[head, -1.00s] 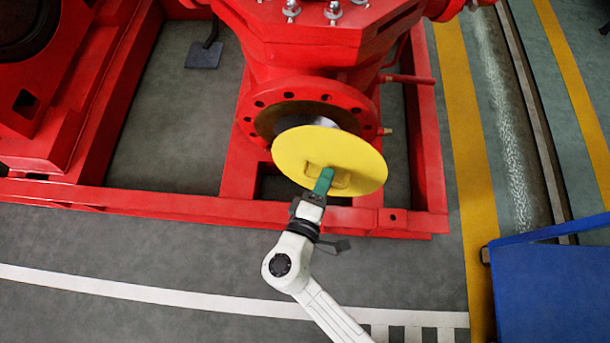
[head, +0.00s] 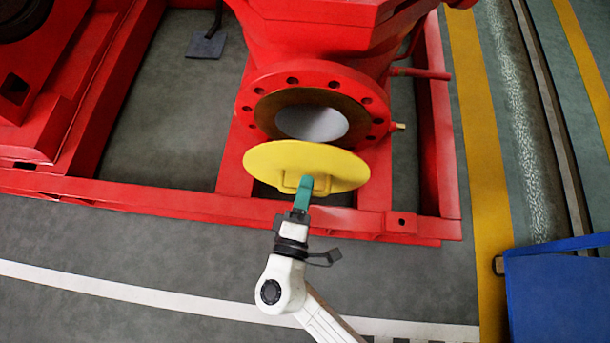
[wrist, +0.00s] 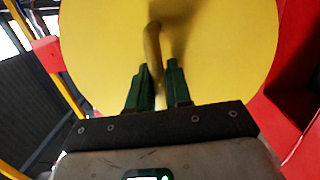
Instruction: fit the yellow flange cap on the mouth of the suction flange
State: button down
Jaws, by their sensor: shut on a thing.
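The yellow flange cap (head: 268,164) is a round disc with a handle on its near face. My gripper (head: 306,187) is shut on that handle with its green fingers. In the head view the cap is tilted, and it hangs in front of and below the suction flange (head: 350,85). The flange is a red ring with bolt holes, and its round mouth (head: 312,122) shows pale inside and uncovered. The cap appears apart from the mouth. In the wrist view the cap (wrist: 100,50) fills most of the picture beyond the fingers (wrist: 160,88) and hides the flange.
The red base frame (head: 150,200) runs along below the flange. A red pipe stub (head: 425,73) and a small brass fitting (head: 399,127) stick out to the flange's right. A blue object (head: 560,290) stands at the lower right. The grey floor (head: 120,260) in front is clear.

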aim_at(307, 173)
jog(key=shift+f+b, duration=0.2)
jog(key=shift+b, duration=0.15)
jog(key=shift+w+d+r+b, duration=0.1)
jog(key=shift+w+b, duration=0.25)
jog(key=shift+w, duration=1.15)
jog(key=shift+w+d+r+b, duration=0.1)
jog(key=shift+w+b, duration=0.2)
jog(key=shift+w, duration=1.2)
jog(key=shift+a+b, duration=0.1)
jog(key=shift+b, duration=0.7)
jog(key=shift+t, duration=0.3)
jog(key=shift+w+r, duration=0.1)
jog(key=shift+w, duration=2.8)
jog(key=shift+c, duration=2.4)
grip_release()
jog(key=shift+s, duration=0.1)
jog(key=shift+s, duration=0.1)
